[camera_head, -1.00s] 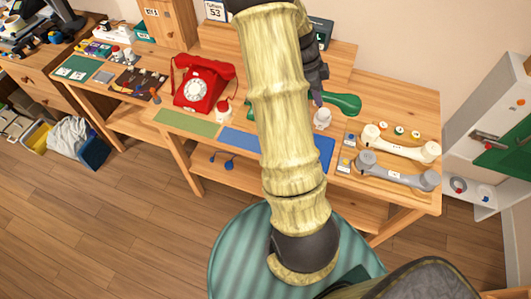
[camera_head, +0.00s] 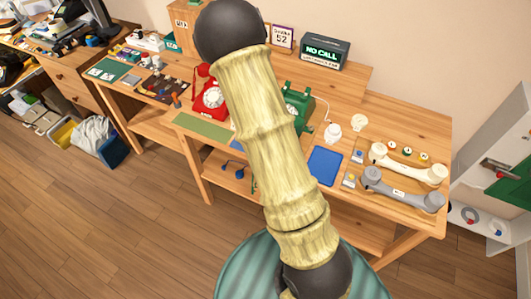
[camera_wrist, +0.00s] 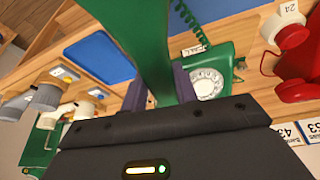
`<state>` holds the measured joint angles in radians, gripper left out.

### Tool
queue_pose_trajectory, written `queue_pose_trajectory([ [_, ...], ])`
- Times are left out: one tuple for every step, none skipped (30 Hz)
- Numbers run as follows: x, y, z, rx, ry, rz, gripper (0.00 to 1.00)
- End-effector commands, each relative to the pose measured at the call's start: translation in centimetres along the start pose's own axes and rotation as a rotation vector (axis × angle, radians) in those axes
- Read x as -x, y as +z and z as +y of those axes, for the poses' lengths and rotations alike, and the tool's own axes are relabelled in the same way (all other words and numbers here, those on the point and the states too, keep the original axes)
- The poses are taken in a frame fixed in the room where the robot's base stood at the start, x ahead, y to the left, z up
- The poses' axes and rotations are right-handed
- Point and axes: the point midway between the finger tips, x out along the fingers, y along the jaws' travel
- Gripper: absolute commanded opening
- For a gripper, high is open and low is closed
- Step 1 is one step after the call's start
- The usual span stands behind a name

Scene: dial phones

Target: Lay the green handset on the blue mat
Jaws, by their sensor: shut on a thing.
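The green handset (camera_wrist: 145,38) is between the two fingers of my gripper (camera_wrist: 160,88) in the wrist view and crosses the top of the picture, close to the camera. My gripper is shut on it, and it appears raised above the table. A blue mat (camera_head: 325,165) lies bare near the table's front edge in the head view; a blue mat also shows in the wrist view (camera_wrist: 98,54), beside the handset. The green phone (camera_head: 299,104) stands behind my arm; its dial shows in the wrist view (camera_wrist: 207,84). My arm hides my gripper in the head view.
A red phone (camera_head: 209,99) stands left of my arm behind a green mat (camera_head: 202,126). A cream handset (camera_head: 408,165) and a grey handset (camera_head: 402,189) lie at the right. Small white items (camera_head: 333,132) stand behind the bare blue mat. Another blue surface (camera_wrist: 215,8) shows in the wrist view.

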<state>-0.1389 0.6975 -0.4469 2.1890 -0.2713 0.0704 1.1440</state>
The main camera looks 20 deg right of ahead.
Motion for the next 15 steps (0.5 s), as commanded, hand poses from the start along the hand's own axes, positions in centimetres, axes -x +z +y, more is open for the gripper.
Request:
queue_pose_trajectory([
  [-0.4, 1.7, -1.7, 0.129, -0.048, -0.005, 0.0],
  [-0.6, 2.7, -2.7, 0.208, -0.08, -0.006, 0.0],
  [-0.9, 3.9, -4.0, 0.312, -0.121, -0.006, 0.0],
  [-1.1, 4.8, -4.9, 0.388, -0.152, -0.006, 0.0],
  [-1.3, 5.7, -5.8, 0.46, -0.183, -0.006, 0.0],
  [-1.5, 6.9, -7.0, 0.551, -0.222, -0.005, 0.0],
  [-1.7, 7.6, -7.8, 0.615, -0.25, -0.004, 0.0],
  [-1.8, 8.4, -8.5, 0.676, -0.275, -0.003, 0.0],
  [-2.0, 9.3, -9.4, 0.746, -0.308, 0.0, 0.0],
  [-2.0, 9.8, -10.0, 0.792, -0.329, 0.002, 0.0],
  [-2.1, 10.3, -10.6, 0.833, -0.349, 0.005, 0.0],
  [-2.2, 10.9, -11.2, 0.879, -0.371, 0.009, 0.0],
  [-2.2, 11.2, -11.5, 0.907, -0.384, 0.011, 0.0],
  [-2.2, 11.5, -11.8, 0.931, -0.395, 0.014, 0.0],
  [-2.2, 11.8, -12.1, 0.953, -0.406, 0.017, 0.0],
])
